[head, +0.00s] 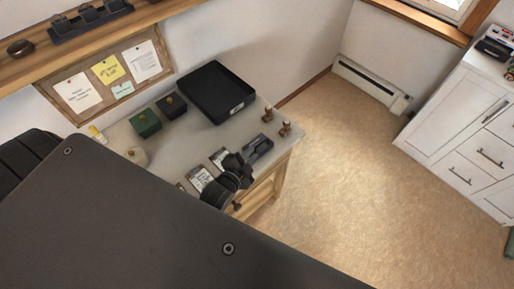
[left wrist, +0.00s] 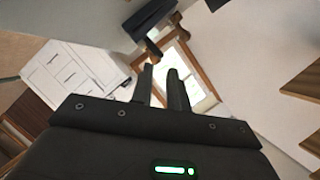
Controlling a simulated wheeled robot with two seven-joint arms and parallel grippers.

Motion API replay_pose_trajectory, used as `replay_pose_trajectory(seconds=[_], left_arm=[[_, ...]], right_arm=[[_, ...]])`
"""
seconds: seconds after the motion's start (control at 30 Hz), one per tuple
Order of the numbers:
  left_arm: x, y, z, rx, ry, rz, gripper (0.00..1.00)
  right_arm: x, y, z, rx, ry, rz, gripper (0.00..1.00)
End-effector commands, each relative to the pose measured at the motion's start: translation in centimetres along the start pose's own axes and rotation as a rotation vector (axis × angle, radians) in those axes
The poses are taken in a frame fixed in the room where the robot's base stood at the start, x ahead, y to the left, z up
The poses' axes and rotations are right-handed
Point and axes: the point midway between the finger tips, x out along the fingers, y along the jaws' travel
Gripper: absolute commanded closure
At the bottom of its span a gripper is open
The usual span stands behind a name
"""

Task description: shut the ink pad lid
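A small dark ink pad (head: 258,147) sits near the right front edge of the grey-topped desk in the head view. Its lid seems to stand raised, but it is too small to tell the angle. My left gripper (head: 240,161) is just left of the ink pad, dark and partly overlapping itself; I cannot tell whether it touches the pad. In the left wrist view the two fingers of my left gripper (left wrist: 161,70) stand apart with nothing between them. My right gripper is not in view.
Two wooden stamps (head: 267,114) stand behind the ink pad. A black tray (head: 243,103), a green box (head: 146,123) and a black box (head: 171,106) are farther back. Labelled cards (head: 200,177) lie left of the gripper. The floor (head: 335,165) right of the desk is clear.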

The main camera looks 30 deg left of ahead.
Motion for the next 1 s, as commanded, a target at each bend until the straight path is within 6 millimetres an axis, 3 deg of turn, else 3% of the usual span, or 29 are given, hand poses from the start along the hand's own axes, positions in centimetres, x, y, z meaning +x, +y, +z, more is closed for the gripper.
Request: replay_pose_trajectory(seconds=[0.23,0.6,0.7,0.77,0.87,1.0], left_arm=[[-3.7,0.1,0.2,-0.001,-0.002,0.001,0.83],[-4.4,0.0,0.1,0.000,-0.002,0.000,0.83],[-4.5,0.3,0.4,0.000,-0.005,0.003,0.94],[-4.5,0.6,1.8,0.007,-0.021,-0.002,1.00],[-4.0,-2.0,3.6,0.017,-0.013,-0.042,1.00],[-3.9,-5.9,2.8,-0.185,0.099,-0.002,1.00]], right_arm=[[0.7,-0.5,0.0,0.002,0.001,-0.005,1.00],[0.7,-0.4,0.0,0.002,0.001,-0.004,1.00],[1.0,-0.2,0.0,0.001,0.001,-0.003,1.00],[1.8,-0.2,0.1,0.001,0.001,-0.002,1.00],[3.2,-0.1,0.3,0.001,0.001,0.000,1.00],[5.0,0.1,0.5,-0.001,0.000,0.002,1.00]])
